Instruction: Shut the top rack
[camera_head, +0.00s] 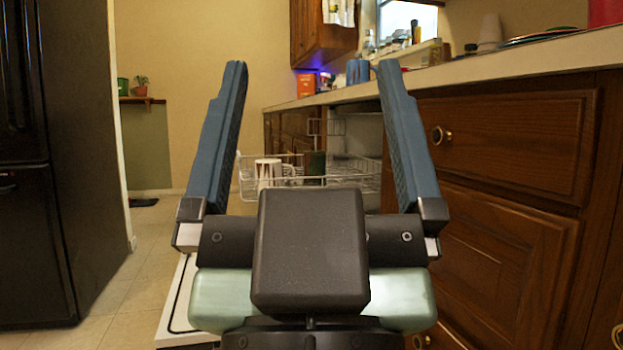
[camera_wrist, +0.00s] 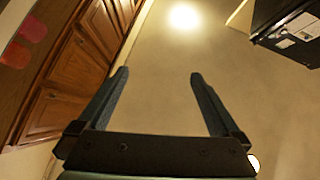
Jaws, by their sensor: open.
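The top rack (camera_head: 255,188) is a white wire dishwasher rack, pulled out from the opening in the counter front in the head view. A white mug with dark stripes (camera_head: 267,171) and a dark green cup (camera_head: 314,166) stand in it. My gripper (camera_head: 308,72) is open and empty, with its two blue fingers spread on either side of the rack in the picture. The rack is farther off, and my gripper's body hides its lower part. The wrist view shows the open fingers (camera_wrist: 159,74) with nothing between them, and no rack.
The dishwasher door (camera_head: 178,301) is lowered, its white edge showing beside my gripper. Wooden cabinets (camera_head: 505,144) and the counter (camera_head: 480,75) run along the right. A black fridge (camera_head: 55,160) stands left. Tiled floor (camera_head: 150,255) is clear between them.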

